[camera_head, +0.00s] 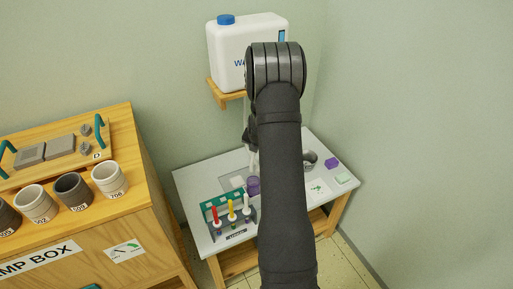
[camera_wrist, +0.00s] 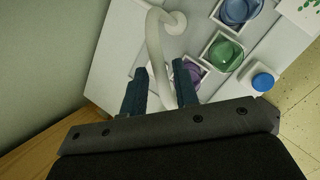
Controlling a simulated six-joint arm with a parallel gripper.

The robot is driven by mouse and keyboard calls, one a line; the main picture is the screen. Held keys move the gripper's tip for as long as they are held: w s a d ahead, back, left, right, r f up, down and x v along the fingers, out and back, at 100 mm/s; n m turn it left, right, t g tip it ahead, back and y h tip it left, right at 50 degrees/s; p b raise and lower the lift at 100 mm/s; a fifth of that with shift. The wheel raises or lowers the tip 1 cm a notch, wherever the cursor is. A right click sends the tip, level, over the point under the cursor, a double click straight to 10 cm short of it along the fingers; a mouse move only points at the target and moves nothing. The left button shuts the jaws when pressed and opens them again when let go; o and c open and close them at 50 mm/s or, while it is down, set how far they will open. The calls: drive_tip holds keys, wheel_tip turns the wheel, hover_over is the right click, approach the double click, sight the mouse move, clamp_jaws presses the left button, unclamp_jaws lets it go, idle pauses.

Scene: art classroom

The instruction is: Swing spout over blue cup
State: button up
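The pale, curved spout (camera_wrist: 155,45) rises between the fingers of my gripper (camera_wrist: 160,88) in the wrist view and bends over to a round end at the top. The fingers are apart, one on each side of the spout; I cannot tell whether either touches it. The blue cup (camera_wrist: 240,9) is at the upper right, apart from the spout. A green cup (camera_wrist: 225,53) and a purple cup (camera_wrist: 190,72) follow below it in white square trays; the right finger partly covers the purple one.
A white water container (camera_head: 229,60) stands on a wall shelf behind my arm. A wooden cabinet (camera_head: 165,208) stands at the left. A blue-capped container (camera_wrist: 263,82) is right of the cups.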

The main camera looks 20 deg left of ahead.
drive_tip(key=shift+o, duration=0.5)
drive_tip(key=shift+r, duration=0.25)
drive_tip(key=v, duration=1.7)
drive_tip(key=shift+a, duration=0.1)
